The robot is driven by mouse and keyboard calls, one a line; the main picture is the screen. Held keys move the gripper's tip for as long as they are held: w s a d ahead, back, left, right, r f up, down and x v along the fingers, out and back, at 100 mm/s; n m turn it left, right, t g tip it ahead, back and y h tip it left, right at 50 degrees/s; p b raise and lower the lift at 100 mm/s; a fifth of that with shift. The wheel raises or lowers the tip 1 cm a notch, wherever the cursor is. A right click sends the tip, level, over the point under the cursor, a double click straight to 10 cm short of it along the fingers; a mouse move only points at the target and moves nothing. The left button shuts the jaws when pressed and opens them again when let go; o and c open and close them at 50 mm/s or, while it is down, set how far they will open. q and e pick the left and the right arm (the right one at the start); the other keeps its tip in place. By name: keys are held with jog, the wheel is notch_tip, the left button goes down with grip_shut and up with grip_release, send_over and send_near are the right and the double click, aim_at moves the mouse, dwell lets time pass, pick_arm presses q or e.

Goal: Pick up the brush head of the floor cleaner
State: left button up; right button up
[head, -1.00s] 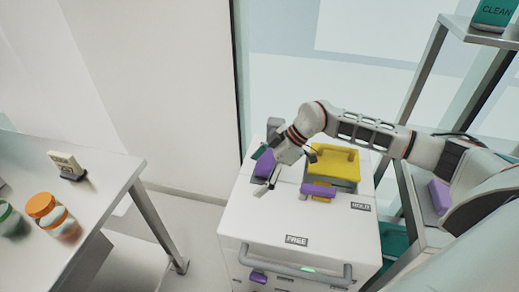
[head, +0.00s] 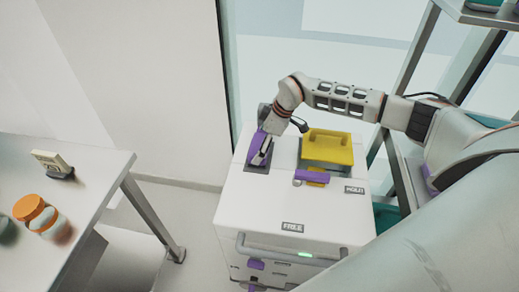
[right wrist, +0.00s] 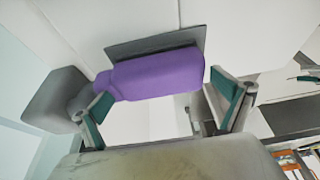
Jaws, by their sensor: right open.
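A purple piece (head: 254,146) with a grey block-like end (head: 264,113) lies on a dark pad at the left of the white cart's top. I take it for the brush head, but cannot tell for sure. In the right wrist view the purple piece (right wrist: 155,74) lies across the top of the gap between the fingers, with its grey end (right wrist: 60,96) at the left. My right gripper (head: 262,158) is open, with its fingertips (right wrist: 165,108) close to the piece's two ends. I cannot tell whether they touch it. My left gripper is out of view.
A yellow bin (head: 328,145) and a purple handle (head: 312,175) are just right of the gripper on the white cart (head: 255,205). A table (head: 95,190) with an orange-lidded jar (head: 38,215) stands at left. A metal rack rises at right.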

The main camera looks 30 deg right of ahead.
aim_at(260, 144)
jog(key=shift+f, duration=0.15)
jog(key=shift+w, duration=0.1)
jog(key=c, duration=1.1)
jog(key=shift+o, duration=0.2)
notch_tip(260, 144, up, 20)
jog(key=o, duration=0.4)
jog(key=shift+c, duration=0.6)
